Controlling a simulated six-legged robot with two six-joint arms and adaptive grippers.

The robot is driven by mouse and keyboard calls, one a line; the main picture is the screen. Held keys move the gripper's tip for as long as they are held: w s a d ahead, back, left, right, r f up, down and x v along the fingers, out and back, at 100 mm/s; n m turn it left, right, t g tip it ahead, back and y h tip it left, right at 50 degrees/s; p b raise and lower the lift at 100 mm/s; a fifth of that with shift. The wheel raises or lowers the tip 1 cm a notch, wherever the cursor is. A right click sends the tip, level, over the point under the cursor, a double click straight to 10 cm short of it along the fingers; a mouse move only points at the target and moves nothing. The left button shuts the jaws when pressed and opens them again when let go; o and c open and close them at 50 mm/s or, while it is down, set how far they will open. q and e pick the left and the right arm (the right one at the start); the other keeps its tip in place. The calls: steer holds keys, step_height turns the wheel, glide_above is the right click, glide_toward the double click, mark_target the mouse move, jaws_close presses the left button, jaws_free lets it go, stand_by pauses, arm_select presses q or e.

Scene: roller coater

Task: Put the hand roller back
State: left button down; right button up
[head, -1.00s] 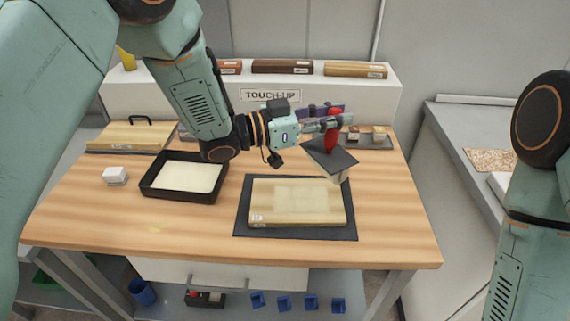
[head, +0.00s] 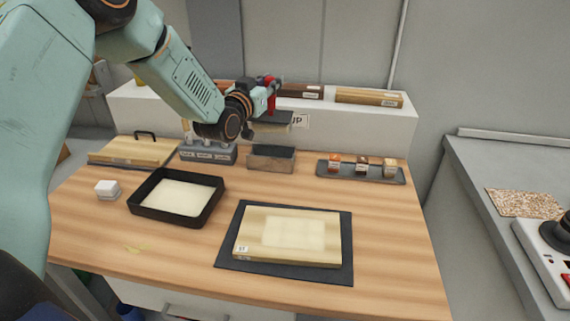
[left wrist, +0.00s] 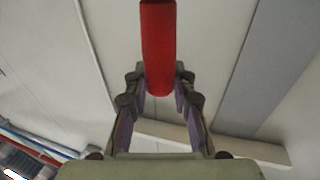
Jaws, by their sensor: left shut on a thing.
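The hand roller has a red handle (head: 270,96) and a dark, flat, plate-like lower part (head: 272,118). My left gripper (head: 268,90) is shut on the red handle and holds the roller in the air near the white back ledge. The red handle (left wrist: 158,50) also stands between the fingers in the left wrist view. Whether this box is the roller's place I cannot tell. My right gripper is out of view.
A black tray (head: 213,207) with pale contents is at left. A pale board (head: 300,257) lies on a dark mat (head: 345,272) in front. A grey rack (head: 222,157) stands left of the box, a sample tray (head: 328,169) right. The ledge (head: 395,128) rises behind.

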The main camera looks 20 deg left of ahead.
mark_target(267, 124)
arm_select(q)
steer(key=shift+w+d+f, duration=0.15)
steer(key=shift+w+f, duration=0.05)
steer(key=shift+w, duration=0.1)
steer(key=shift+d+f, duration=0.25)
steer(key=shift+f, duration=0.1)
steer(key=f, duration=0.1)
steer(key=a+f, duration=0.1)
steer(key=f, duration=0.1)
steer(key=s+a+f, duration=0.1)
steer(key=f, duration=0.2)
steer(key=d+f, duration=0.1)
steer(key=f, duration=0.1)
steer(key=shift+w+d, duration=0.15)
steer(key=shift+w, duration=0.1)
steer(key=shift+d+f, duration=0.1)
steer(key=shift+f, duration=0.3)
steer(key=shift+s+f, duration=0.15)
steer(key=shift+f, duration=0.05)
steer(key=shift+a, duration=0.5)
steer(key=shift+d+f+b, duration=0.2)
steer(key=shift+f+b, duration=0.05)
steer(key=shift+b, duration=0.05)
steer(key=c, duration=1.6)
jaws_free()
steer(key=shift+d, duration=0.2)
steer(key=o, duration=0.3)
steer(key=shift+o, duration=0.9)
steer(key=shift+a, duration=0.3)
steer(key=shift+d, duration=0.1)
